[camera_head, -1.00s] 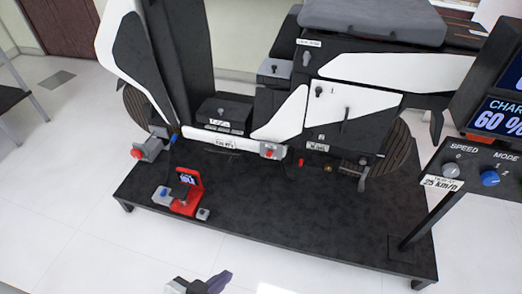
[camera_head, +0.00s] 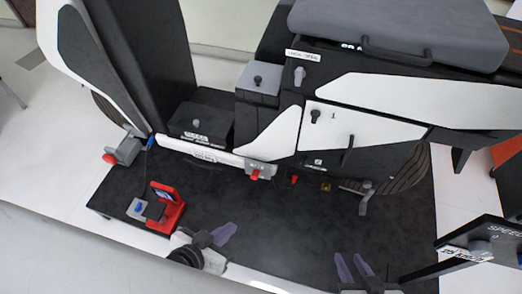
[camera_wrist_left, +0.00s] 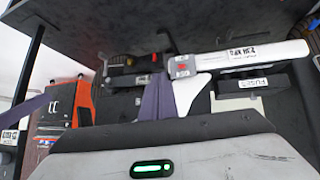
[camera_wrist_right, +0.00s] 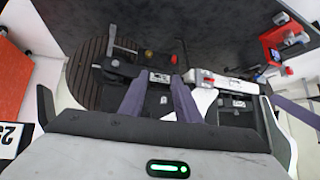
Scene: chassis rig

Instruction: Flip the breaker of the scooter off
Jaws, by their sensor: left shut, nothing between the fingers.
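The scooter (camera_head: 275,140) stands on a black platform. I cannot tell for sure which part is its breaker. A small grey box with a red part (camera_head: 260,170) sits on its lower side rail; it also shows in the left wrist view (camera_wrist_left: 182,67). A black box labelled fuses (camera_head: 190,123) is above and left of it. My left gripper (camera_head: 226,232) is shut and empty, over the platform's front edge, apart from the scooter. Its fingers show in the left wrist view (camera_wrist_left: 160,98). My right gripper (camera_head: 353,266) is open and empty at the platform's front right, its fingers pointing at the scooter's rear lower side (camera_wrist_right: 158,95).
A red device (camera_head: 168,207) stands on the platform (camera_head: 225,200) at the left. A grey clamp with a red knob (camera_head: 120,153) is by the front wheel. A speed panel on a stand (camera_head: 485,245) is at the right. The platform's middle is clear.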

